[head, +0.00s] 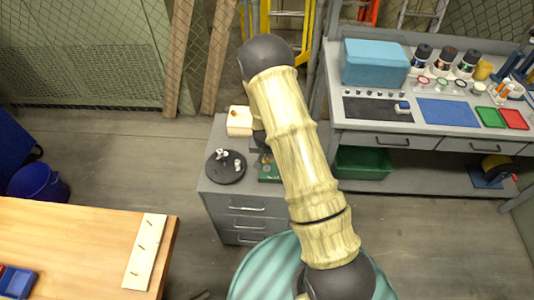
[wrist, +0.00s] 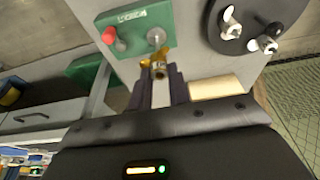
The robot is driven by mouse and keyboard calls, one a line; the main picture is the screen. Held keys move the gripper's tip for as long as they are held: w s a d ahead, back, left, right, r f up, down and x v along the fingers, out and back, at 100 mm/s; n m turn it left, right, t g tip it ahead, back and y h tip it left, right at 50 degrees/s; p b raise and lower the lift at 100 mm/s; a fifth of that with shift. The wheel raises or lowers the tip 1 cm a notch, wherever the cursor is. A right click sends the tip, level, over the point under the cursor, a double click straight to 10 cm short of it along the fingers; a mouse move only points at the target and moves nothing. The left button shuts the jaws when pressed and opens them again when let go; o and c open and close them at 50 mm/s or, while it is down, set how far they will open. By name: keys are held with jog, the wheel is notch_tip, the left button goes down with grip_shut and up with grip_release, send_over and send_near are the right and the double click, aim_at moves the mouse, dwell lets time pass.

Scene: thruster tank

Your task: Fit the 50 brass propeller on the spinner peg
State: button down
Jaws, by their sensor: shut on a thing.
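My gripper (wrist: 161,82) is shut on a small brass propeller (wrist: 158,56), with its hub between the two dark fingers. No number is readable on it. It is over the grey cabinet top, just short of a green unit (wrist: 136,22) in the wrist view. That unit carries a red button (wrist: 108,36) and a round grey part (wrist: 156,37), which looks like the spinner peg. The propeller appears apart from that grey part, but its height is unclear. In the head view my arm hides most of the gripper; the green unit (head: 268,173) shows partly beside it.
A round black plate (head: 225,167) with silver propellers (wrist: 230,22) stands on the grey cabinet (head: 216,192), beside the green unit. A cream block (head: 239,121) with a small orange piece is at the cabinet's back. A workbench (head: 430,128) stands right, a wooden table (head: 80,225) left.

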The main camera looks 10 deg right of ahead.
aim_at(266, 161)
jog(key=shift+f+b, duration=2.1)
jog(key=shift+f, duration=0.45)
dwell(0.9)
jog(key=c, duration=1.2)
grip_release()
jog(key=shift+c, duration=0.2)
jog(key=shift+r, duration=0.15)
jog(key=b+v, duration=0.1)
jog(key=v, duration=1.6)
jog(key=shift+s+b, duration=0.25)
jog(key=shift+b, duration=0.1)
jog(key=shift+r, duration=0.1)
